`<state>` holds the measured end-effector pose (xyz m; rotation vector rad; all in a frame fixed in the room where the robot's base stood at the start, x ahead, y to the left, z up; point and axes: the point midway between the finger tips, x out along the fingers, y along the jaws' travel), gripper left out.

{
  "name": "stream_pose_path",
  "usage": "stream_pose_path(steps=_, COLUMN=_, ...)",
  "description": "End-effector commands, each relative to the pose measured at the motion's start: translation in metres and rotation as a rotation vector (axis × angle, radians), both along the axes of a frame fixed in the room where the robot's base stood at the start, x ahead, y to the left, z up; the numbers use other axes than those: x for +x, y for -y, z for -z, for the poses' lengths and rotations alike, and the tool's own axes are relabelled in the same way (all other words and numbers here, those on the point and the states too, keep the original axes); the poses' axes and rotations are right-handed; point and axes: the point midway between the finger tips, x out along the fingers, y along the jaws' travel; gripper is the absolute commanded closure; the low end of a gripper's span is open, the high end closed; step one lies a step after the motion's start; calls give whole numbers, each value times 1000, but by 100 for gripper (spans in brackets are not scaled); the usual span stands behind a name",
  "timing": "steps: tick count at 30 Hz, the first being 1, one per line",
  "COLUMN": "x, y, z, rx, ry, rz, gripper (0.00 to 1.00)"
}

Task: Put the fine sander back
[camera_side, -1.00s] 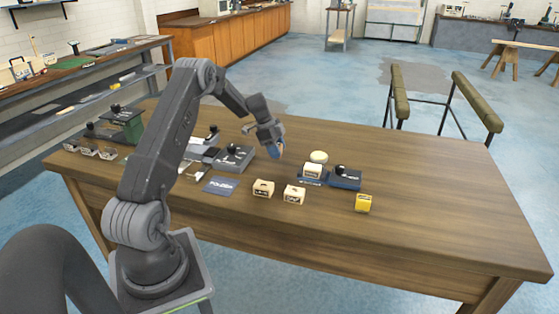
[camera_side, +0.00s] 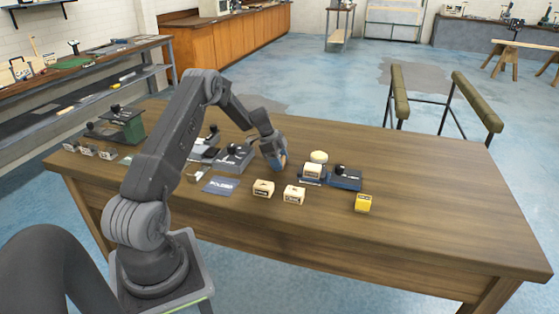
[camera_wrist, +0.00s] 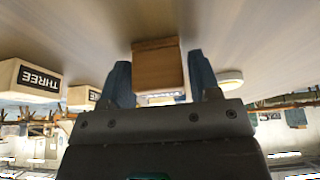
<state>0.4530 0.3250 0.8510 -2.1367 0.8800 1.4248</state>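My gripper (camera_side: 281,162) hangs low over the middle of the table, just left of a pale block on a dark blue base (camera_side: 311,180). Its blue fingers are apart in the wrist view (camera_wrist: 161,85). A wooden block with a brown band (camera_wrist: 157,68) shows between or just beyond them; I cannot tell whether they touch it. It appears to be the block on the blue base (camera_side: 313,170). Two more pale labelled blocks stand in front, a left one (camera_side: 263,188) and a right one (camera_side: 294,195). I cannot read which block is the fine sander.
A blue unit with a black knob (camera_side: 345,178) and a round pale pad (camera_side: 319,156) stand beside the base. A yellow block (camera_side: 363,203) is to the right. A grey knobbed unit (camera_side: 235,158) and a blue lettered mat (camera_side: 220,186) lie left. The table's right side is clear.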

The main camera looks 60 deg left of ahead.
Motion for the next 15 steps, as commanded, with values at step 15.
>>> stream_pose_path(steps=15, x=-2, y=-3, z=-12, rx=2, ry=2, rz=0, gripper=30)
